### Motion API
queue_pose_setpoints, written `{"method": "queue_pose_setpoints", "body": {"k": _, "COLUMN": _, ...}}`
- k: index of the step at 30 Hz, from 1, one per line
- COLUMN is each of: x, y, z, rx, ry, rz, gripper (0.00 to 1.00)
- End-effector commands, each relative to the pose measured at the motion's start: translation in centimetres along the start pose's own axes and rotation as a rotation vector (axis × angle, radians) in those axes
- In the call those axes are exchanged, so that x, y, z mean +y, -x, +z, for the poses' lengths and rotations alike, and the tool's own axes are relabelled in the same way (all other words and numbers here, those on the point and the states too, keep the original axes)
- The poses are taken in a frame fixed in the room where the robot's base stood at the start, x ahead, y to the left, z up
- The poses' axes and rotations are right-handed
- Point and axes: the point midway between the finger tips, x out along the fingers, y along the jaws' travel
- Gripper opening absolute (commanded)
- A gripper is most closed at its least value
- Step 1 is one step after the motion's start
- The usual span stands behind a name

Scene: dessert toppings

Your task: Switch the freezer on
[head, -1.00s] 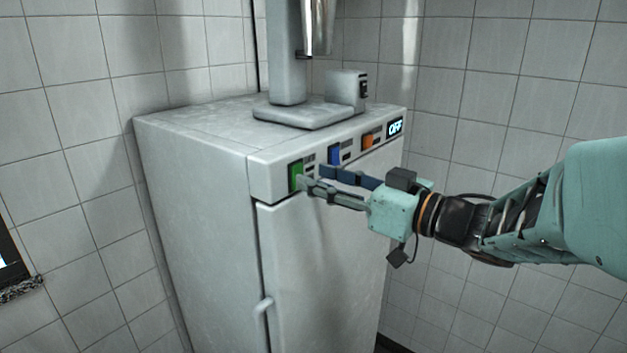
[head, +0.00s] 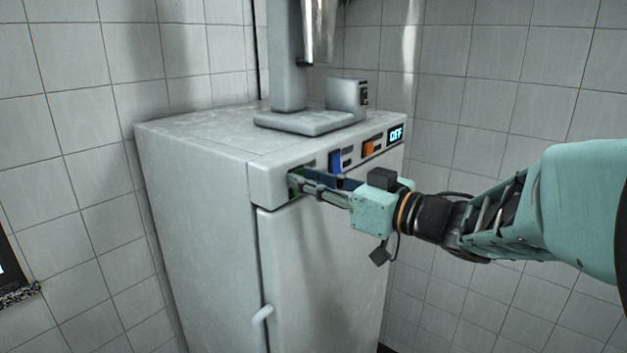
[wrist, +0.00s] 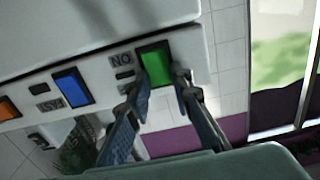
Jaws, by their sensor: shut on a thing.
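The freezer (head: 195,220) is a white upright cabinet with a control strip along its top front edge. Its display (head: 396,134) reads OFF. A green switch (wrist: 155,60) sits at the left end of the strip, mostly hidden by my fingers in the head view. An upside-down ON label (wrist: 121,58) is beside it in the wrist view. My gripper (head: 298,180) is at the strip, its fingers on either side of the green switch and shut on it. I cannot tell how far the switch is pressed.
A blue switch (head: 335,160) and an orange switch (head: 367,150) sit further right on the strip. The freezer door has a white handle (head: 263,315). A grey appliance (head: 300,118) stands on top. Tiled walls are close behind.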

Motion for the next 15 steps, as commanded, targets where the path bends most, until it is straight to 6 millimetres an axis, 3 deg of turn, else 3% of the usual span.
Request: {"method": "queue_pose_setpoints", "body": {"k": 15, "x": -0.1, "y": 0.1, "z": 1.2, "rx": 0.19, "ry": -0.001, "rz": -0.002, "gripper": 0.0}}
